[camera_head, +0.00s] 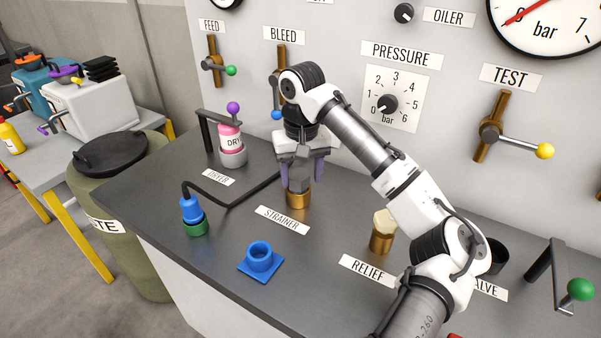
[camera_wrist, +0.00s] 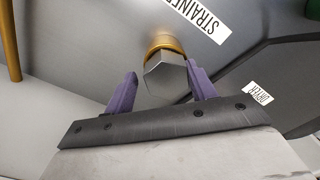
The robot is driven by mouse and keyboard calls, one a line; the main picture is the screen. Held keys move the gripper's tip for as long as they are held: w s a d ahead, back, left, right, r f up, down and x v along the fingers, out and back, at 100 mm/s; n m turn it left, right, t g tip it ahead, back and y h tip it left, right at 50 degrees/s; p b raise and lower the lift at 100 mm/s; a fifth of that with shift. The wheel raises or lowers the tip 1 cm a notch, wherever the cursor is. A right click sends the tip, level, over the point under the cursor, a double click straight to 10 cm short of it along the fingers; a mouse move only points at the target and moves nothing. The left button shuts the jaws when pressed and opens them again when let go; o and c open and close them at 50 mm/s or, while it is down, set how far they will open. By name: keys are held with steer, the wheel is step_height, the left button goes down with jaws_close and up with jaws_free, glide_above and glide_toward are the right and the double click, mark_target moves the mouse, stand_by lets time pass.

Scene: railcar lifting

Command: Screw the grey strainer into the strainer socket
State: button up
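The grey strainer (camera_head: 299,185) is a hex-headed piece standing upright at the brass strainer socket (camera_head: 298,200), behind the STRAINER label (camera_head: 282,219). In the wrist view the grey hex head (camera_wrist: 165,80) shows in front of the brass ring (camera_wrist: 164,45). I cannot tell how deep its thread sits. My gripper (camera_head: 302,181) points down over the strainer, with one purple finger on each side of the hex head. The fingers stand apart, with a small gap to the head visible, so the gripper looks open.
A green-based blue fitting (camera_head: 192,212) with a black hose stands left of the strainer, and a blue square-flanged holder (camera_head: 261,260) in front. The pink dryer bottle (camera_head: 230,138) is behind left. A brass relief fitting (camera_head: 382,235) stands right. The panel wall rises behind.

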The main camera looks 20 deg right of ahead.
steer(key=shift+s+a+r+n+p, duration=0.1)
steer(key=shift+n+p, duration=0.6)
steer(key=n+p, duration=0.2)
steer(key=n, duration=0.1)
steer(key=n+p, duration=0.1)
steer(key=n, duration=0.3)
steer(key=shift+p, duration=0.35)
steer(key=n+p, duration=0.1)
steer(key=n, duration=0.2)
steer(key=shift+n, duration=0.4)
steer(key=n+p, duration=0.1)
steer(key=n, duration=1.1)
steer(key=shift+f+p, duration=0.2)
steer(key=shift+p, duration=0.15)
